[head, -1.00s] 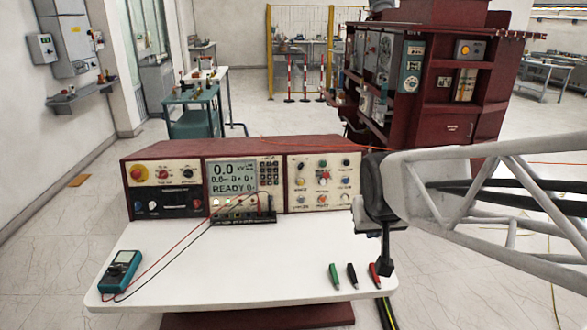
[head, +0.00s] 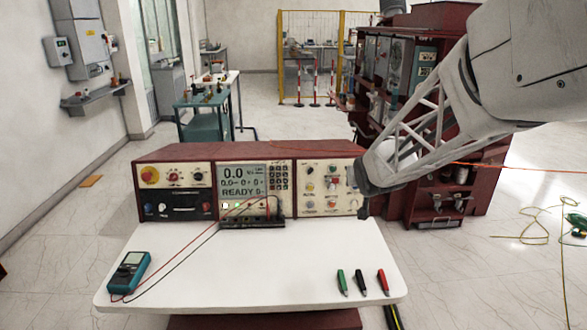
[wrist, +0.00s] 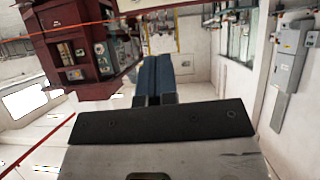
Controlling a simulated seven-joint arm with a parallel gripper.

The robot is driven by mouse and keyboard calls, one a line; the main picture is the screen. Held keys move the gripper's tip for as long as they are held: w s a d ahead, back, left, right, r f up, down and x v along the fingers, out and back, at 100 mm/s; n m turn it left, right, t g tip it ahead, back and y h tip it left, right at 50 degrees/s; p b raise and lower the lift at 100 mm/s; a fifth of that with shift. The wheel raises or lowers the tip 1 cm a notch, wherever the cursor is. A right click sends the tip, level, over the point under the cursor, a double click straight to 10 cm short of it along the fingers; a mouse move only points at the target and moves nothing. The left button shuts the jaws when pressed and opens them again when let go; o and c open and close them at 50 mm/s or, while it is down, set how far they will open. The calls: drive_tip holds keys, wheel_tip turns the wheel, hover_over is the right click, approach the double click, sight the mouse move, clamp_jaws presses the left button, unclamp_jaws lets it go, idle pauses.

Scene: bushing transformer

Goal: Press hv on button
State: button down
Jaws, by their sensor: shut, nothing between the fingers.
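The maroon control console (head: 226,152) stands at the back of the white table. Its left panel (head: 176,177) has a red-and-yellow knob, the middle panel has a display (head: 241,180) reading 0.0 and READY, and the right panel (head: 324,188) has several coloured buttons and knobs. The labels are too small to read, so I cannot tell which is the HV on button. My gripper (head: 363,208) is shut and empty, in front of the right panel's lower right edge. My wrist hides part of that edge. The wrist view shows the shut fingers (wrist: 158,75), not the console panels.
A multimeter (head: 129,272) lies at the table's (head: 240,270) left, with red and black leads running to the console. Green, black and red probes (head: 363,283) lie at the front right. The table's middle is clear. A maroon cabinet (head: 440,205) stands behind my arm.

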sight(332, 187)
drive_tip(key=w+f+n+t+y, duration=0.1)
drive_tip(key=w+f+t+y, duration=0.25)
drive_tip(key=w+f, duration=0.55)
drive_tip(key=w+f+n+t+y, duration=0.1)
drive_tip(key=w+f+t+y, duration=0.25)
drive_tip(key=w, duration=0.95)
wheel_tip(332, 187, down, 10)
drive_tip(key=w+d+n+t+y, duration=0.1)
drive_tip(key=n+y, duration=0.1)
drive_tip(key=y, duration=0.1)
drive_tip(key=shift+w+r+t+y, duration=0.15)
drive_tip(key=shift+w+t+y, duration=0.15)
drive_tip(key=shift+y, duration=0.1)
drive_tip(key=shift+w, duration=0.1)
drive_tip(key=w+f, duration=0.2)
drive_tip(key=w, duration=0.6)
drive_tip(key=shift+w, duration=0.15)
